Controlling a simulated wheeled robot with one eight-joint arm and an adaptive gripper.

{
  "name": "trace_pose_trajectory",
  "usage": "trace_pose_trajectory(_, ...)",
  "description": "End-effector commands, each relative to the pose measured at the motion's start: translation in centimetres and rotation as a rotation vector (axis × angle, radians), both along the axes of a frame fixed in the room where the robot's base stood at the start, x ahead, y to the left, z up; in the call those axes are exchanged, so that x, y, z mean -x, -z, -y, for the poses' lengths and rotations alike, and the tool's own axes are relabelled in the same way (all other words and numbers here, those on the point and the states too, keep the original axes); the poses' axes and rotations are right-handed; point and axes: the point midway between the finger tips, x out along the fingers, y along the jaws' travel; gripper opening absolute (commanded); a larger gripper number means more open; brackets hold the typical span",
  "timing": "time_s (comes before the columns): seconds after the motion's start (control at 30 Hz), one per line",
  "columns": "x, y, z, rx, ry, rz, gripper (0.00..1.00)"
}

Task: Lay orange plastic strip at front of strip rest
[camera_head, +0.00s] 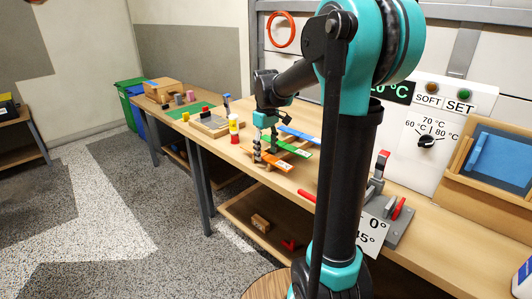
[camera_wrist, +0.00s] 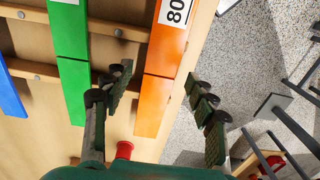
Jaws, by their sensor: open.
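The orange plastic strip (camera_wrist: 158,85) lies flat near the bench's front edge, a label at its far end; the head view shows it too (camera_head: 270,159). It appears to rest across the wooden rails of the strip rest (camera_wrist: 108,29), frontmost beside the green strip (camera_wrist: 71,60) and the blue strip (camera_wrist: 11,95). My gripper (camera_wrist: 160,82) is open and empty, one finger on each side of the orange strip. The fingers look apart from it; their height above it is hard to tell. In the head view my gripper (camera_head: 266,148) is over the strips.
A red-topped piece (camera_wrist: 124,150) is close to my gripper's base; a red, yellow and white stack (camera_head: 234,128) stands left of the strips. A grey clamp fixture (camera_head: 392,222) is to the right.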

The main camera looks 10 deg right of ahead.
Motion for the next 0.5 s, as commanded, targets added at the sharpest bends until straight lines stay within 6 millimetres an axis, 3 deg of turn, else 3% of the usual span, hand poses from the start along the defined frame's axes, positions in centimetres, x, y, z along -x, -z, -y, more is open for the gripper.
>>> trace_pose_trajectory(0.5, 0.0, -9.4, 0.0, 0.0, 0.0, 0.0, 0.57)
